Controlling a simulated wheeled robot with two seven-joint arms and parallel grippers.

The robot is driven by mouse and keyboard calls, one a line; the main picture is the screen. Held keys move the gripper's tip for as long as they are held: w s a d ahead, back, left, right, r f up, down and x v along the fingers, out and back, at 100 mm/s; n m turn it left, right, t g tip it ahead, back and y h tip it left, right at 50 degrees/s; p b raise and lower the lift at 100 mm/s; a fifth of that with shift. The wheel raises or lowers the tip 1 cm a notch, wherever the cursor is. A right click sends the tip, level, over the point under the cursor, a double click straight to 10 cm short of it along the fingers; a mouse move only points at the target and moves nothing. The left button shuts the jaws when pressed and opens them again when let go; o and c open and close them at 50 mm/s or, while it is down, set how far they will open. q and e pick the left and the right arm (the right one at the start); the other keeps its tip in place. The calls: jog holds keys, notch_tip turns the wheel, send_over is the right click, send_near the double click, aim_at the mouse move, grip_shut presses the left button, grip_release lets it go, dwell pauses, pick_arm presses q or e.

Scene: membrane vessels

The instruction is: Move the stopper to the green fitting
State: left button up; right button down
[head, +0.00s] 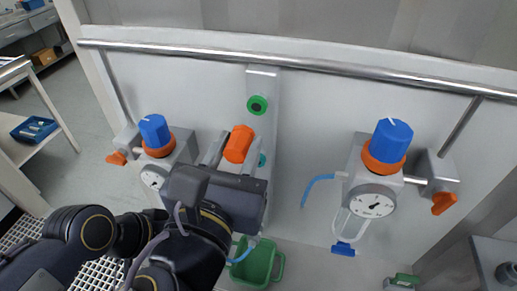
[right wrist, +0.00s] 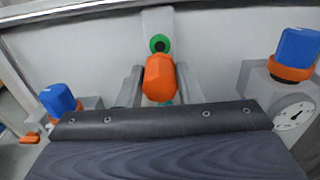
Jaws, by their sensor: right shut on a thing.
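The orange stopper (head: 238,144) is held between the grey fingers of my right gripper (head: 234,150). In the right wrist view the stopper (right wrist: 159,79) stands up between the two fingertips. The green fitting (head: 258,105) is a ring with a dark centre on a pale upright plate, just above and slightly right of the stopper in the head view. In the right wrist view the green fitting (right wrist: 159,43) shows right above the stopper, which overlaps its lower edge; I cannot tell the depth gap. My left gripper is not in view.
A teal fitting (head: 262,160) sits lower on the same plate, partly hidden. Blue-knobbed valves with gauges stand left (head: 154,131) and right (head: 388,141). A steel rail (head: 300,68) crosses above. A green container (head: 260,262) with a blue hose is below.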

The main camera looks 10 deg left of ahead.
aim_at(257, 107)
jog(key=shift+s, duration=0.15)
jog(key=w+b, duration=0.1)
jog(key=w, duration=0.5)
jog(key=shift+d, duration=0.1)
dwell(0.4)
jog(key=shift+p, duration=0.5)
dwell(2.0)
jog(key=shift+w, duration=0.5)
dwell(0.4)
jog(key=c, duration=0.9)
grip_release()
jog(key=shift+c, duration=0.2)
